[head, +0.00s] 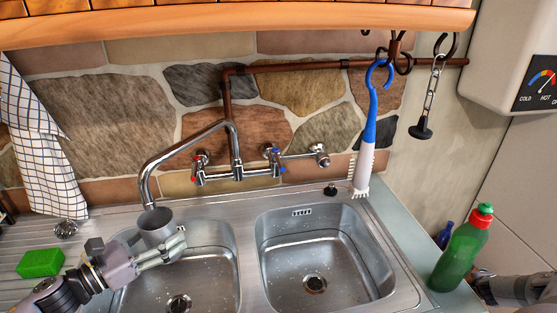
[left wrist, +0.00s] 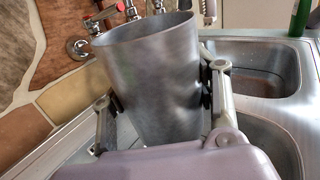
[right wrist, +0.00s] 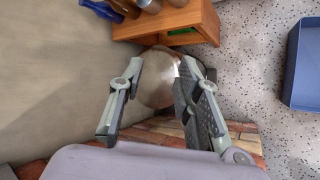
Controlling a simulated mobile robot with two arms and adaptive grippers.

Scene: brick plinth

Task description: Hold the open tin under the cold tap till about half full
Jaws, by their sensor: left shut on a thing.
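The open grey metal tin (head: 157,232) is upright or nearly so under the spout end of the wall tap (head: 147,185), above the left sink basin. My left gripper (left wrist: 160,98) is shut on the tin, one finger on each side. The left wrist view shows the tin's outer wall (left wrist: 150,65); its inside and any water level are hidden. I cannot make out a water stream. The tap has a red-marked handle (head: 199,165) and a blue-marked cold handle (head: 274,157). My right gripper (right wrist: 161,75) is open and empty, off to the right.
The right basin (head: 345,255) is empty. A green bottle (head: 461,250) stands on the right edge, near my right arm. A blue-handled brush (head: 368,135) hangs from the rail. A green sponge (head: 40,262) lies on the drainer. A wooden stool-like piece (right wrist: 175,22) is near my right gripper.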

